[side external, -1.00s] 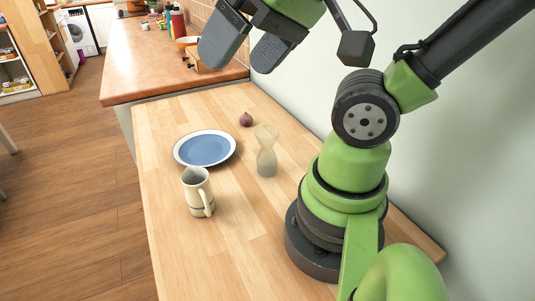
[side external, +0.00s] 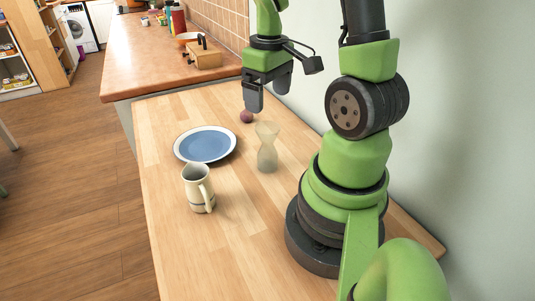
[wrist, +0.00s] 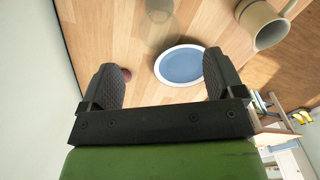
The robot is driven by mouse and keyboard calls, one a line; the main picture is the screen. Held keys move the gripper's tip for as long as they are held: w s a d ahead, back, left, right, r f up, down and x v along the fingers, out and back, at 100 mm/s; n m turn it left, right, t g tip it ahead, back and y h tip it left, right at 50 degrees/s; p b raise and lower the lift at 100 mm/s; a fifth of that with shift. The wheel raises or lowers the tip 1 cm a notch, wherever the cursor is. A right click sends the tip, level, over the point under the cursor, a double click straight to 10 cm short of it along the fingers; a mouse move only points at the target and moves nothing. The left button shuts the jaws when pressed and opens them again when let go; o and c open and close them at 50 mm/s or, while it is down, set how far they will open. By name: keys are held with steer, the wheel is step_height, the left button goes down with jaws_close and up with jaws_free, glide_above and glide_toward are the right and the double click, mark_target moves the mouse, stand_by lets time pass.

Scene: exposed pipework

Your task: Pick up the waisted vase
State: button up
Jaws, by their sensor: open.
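The waisted vase (side external: 267,148) is a translucent, pale beige vessel with a narrow middle, standing upright on the wooden table. In the wrist view the vase (wrist: 160,12) shows at the top edge, partly cut off by the frame. My gripper (side external: 269,100) points down, open and empty, above the table behind the vase and apart from it.
A blue plate with a white rim (side external: 206,146) lies left of the vase. A cream mug (side external: 198,189) stands in front of the plate. A purple onion (side external: 246,117) sits behind the vase, near my gripper. A wall (side external: 445,130) runs along the right side.

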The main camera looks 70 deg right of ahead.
mark_target(267, 136)
steer(key=f, duration=0.4)
steer(key=shift+s+d+f, duration=0.1)
steer(key=shift+s+d, duration=0.1)
steer(key=shift+w+a+f, duration=0.1)
steer(key=shift+w+f, duration=0.05)
steer(key=shift+f, duration=1.45)
steer(key=shift+w+f, duration=0.15)
steer(key=shift+f, duration=1.45)
steer(key=c, duration=1.3)
